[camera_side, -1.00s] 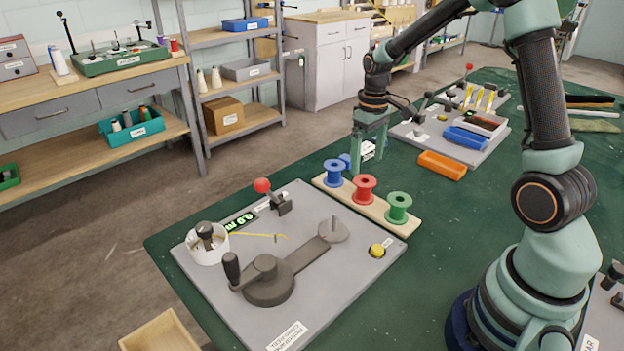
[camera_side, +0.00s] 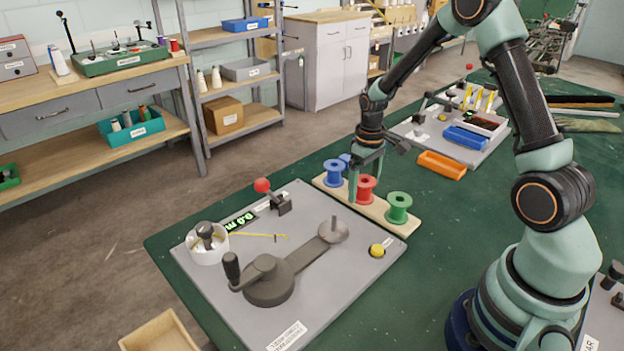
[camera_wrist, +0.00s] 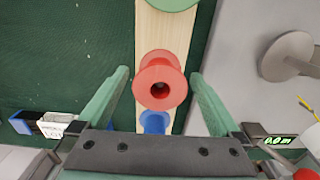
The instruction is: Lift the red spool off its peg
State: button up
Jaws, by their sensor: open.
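The red spool (camera_side: 366,188) stands upright on the wooden peg board (camera_side: 376,213), between the blue spool and the green spool. In the wrist view the red spool (camera_wrist: 160,82) is seen from above, with a dark hole at its centre. My gripper (camera_side: 366,178) is over the board at the red spool. In the wrist view my gripper (camera_wrist: 160,90) is open, one pale green finger on each side of the red spool, with gaps visible between fingers and flange. In the side view a finger partly covers the spool. Whether the peg tip shows is unclear.
The blue spool (camera_side: 333,173) and green spool (camera_side: 398,207) stand close on either side. A grey winder plate (camera_side: 330,285) with a crank and red-knobbed lever (camera_side: 263,187) lies in front. An orange tray (camera_side: 441,165) is behind.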

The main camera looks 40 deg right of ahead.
jog(key=c, duration=1.1)
jog(key=shift+r, duration=3.8)
